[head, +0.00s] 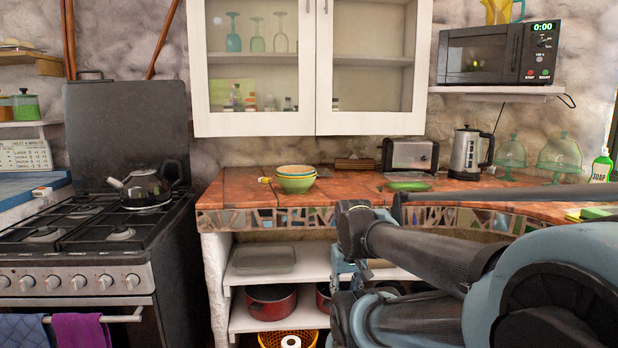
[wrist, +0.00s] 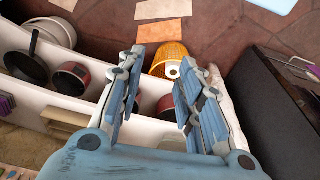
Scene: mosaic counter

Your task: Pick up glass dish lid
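A flat, clear grey rectangular glass piece (head: 264,260), which looks like the glass dish lid, lies on the upper open shelf under the counter. I cannot tell whether a dish is under it. In the wrist view a pale patch between my fingers may be part of it, but it is mostly hidden. My gripper (wrist: 163,62) is open, with its two blue-grey fingers spread and nothing seen held between them. In the head view my gripper (head: 346,268) is partly hidden by my arm, in front of the shelves and right of the glass piece, apart from it.
Red pots (head: 271,301) and an orange basket (head: 270,339) holding a white roll stand below the glass piece. The counter edge (head: 300,218) overhangs the shelves. The stove (head: 95,240) stands at left. Two glass domes (head: 559,154) sit on the counter at right.

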